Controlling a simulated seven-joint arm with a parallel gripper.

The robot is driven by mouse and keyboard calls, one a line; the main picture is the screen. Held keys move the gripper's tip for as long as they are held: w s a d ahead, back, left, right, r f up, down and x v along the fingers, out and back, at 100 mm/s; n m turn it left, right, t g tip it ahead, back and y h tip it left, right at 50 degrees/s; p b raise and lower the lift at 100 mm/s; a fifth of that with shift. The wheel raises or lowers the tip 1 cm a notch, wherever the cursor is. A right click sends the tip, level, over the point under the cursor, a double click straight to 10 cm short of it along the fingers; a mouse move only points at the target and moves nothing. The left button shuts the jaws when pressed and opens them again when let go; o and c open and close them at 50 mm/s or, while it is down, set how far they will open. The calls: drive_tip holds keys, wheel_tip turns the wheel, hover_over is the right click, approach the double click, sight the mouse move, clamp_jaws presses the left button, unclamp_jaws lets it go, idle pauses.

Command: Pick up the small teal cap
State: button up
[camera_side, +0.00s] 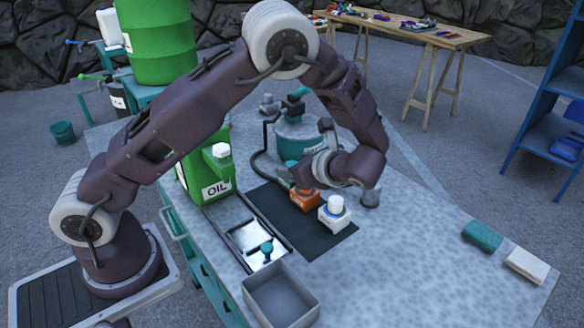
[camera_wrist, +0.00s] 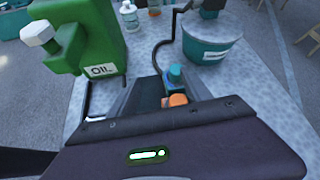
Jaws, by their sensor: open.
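A small teal cap (camera_wrist: 176,73) shows in the wrist view, directly above an orange container (camera_wrist: 177,100) and apparently on top of it. In the side view the orange container (camera_side: 304,200) stands on the dark mat, with its top partly hidden by my gripper (camera_side: 292,176). My gripper is open, close to the cap, with its fingers (camera_wrist: 168,82) apparently to either side of it. I cannot tell whether they touch it. Another small teal piece (camera_side: 266,249) stands on the pale tray (camera_side: 249,234) in the side view.
A white container (camera_side: 334,217) stands just right of the orange one, on the dark mat (camera_side: 327,243). A green oil can (camera_side: 208,174) and a teal pot (camera_side: 297,143) stand close by. A grey open bin (camera_side: 281,294) is at the front. The table's right side is mostly clear.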

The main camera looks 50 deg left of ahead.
drive_tip(key=f+m, duration=0.1)
drive_tip(key=w+f+t+y, duration=0.1)
drive_tip(key=w+f+m, duration=0.1)
drive_tip(key=shift+w+d+f+m, duration=0.2)
drive_tip(key=shift+w+f+m, duration=0.05)
drive_tip(key=shift+f+m, duration=0.05)
drive_tip(key=shift+y, duration=0.3)
drive_tip(key=x, duration=0.7)
drive_tip(key=shift+w+a, duration=0.1)
drive_tip(key=shift+w, duration=0.25)
drive_tip(key=shift+r, duration=0.1)
clamp_jaws()
